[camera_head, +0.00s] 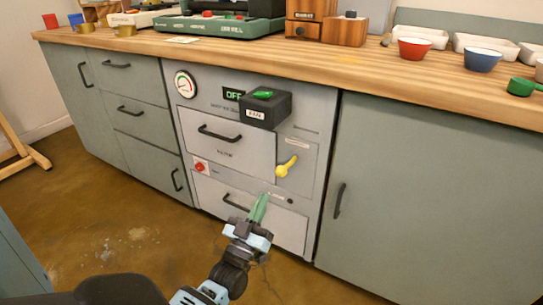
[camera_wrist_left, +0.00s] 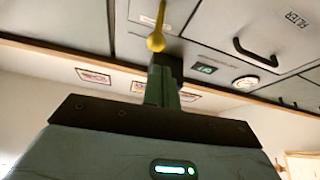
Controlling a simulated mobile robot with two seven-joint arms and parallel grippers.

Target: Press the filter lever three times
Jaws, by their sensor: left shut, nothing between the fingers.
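The yellow filter lever (camera_head: 287,165) is on the grey front panel of the middle cabinet unit, right of the upper drawer. It slants, its rounded end at lower left. My left gripper (camera_head: 260,206) is shut and empty, its green fingers pointing up in front of the lower drawer. It is below the lever in the head view and appears apart from it. In the left wrist view, the yellow lever (camera_wrist_left: 157,38) shows just beyond the tip of the shut left gripper (camera_wrist_left: 163,75). My right gripper is not in view.
A black box (camera_head: 265,110) with a green top piece juts out above the lever. The panel has a display (camera_head: 234,94) reading OFF, a gauge (camera_head: 185,84), a red knob (camera_head: 200,167) and drawer handles. The floor (camera_head: 130,240) at left is open.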

